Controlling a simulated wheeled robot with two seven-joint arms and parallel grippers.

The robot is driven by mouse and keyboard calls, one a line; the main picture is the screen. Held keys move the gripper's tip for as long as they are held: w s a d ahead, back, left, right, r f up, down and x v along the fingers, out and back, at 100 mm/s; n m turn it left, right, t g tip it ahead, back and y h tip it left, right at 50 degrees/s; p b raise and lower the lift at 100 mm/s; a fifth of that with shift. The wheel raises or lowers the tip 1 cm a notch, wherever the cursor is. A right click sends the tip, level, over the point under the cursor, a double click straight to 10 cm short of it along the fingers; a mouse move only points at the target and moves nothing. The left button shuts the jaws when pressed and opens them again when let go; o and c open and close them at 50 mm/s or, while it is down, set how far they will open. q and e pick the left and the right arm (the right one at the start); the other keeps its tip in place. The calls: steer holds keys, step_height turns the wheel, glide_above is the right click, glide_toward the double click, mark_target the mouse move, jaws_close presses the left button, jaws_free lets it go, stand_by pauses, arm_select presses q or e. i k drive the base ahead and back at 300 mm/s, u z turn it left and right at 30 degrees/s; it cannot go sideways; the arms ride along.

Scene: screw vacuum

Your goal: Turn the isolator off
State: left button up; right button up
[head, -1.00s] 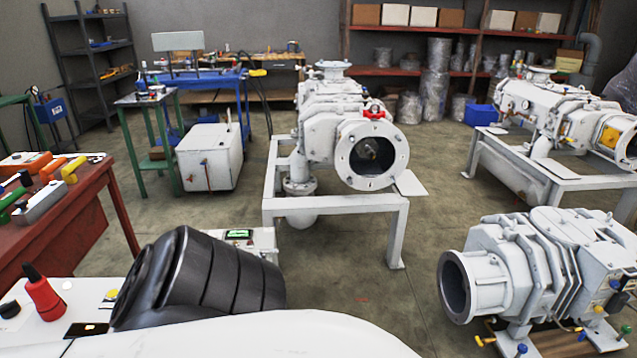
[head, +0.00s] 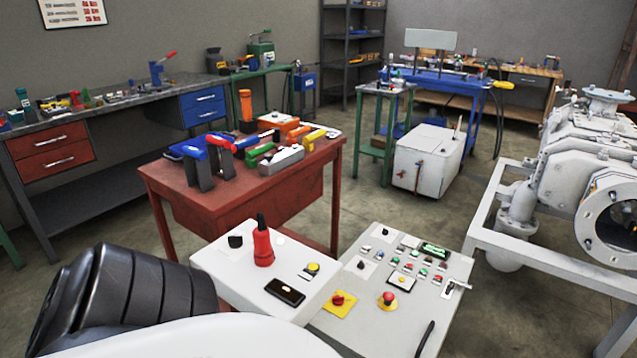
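A red handle with a black tip (head: 263,246) stands up from a white box (head: 229,262) at the bottom centre of the head view. It looks like the isolator switch, but no label is readable. A black knob (head: 235,241) and a yellow-ringed button (head: 311,269) sit on the same box. A grey control panel (head: 430,283) adjoins the box on the right, with red stop buttons on yellow bases, small coloured buttons and a lit green display (head: 435,249). Neither of my grippers is in view.
A red table (head: 238,200) with several coloured tools stands behind the white box. A long grey workbench (head: 95,97) runs along the left wall. A large white pump on a frame (head: 540,257) stands at the right. Open floor lies between them.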

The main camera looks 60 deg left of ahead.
mark_target(337, 301)
steer(key=i, duration=1.1)
steer(key=u, duration=3.35)
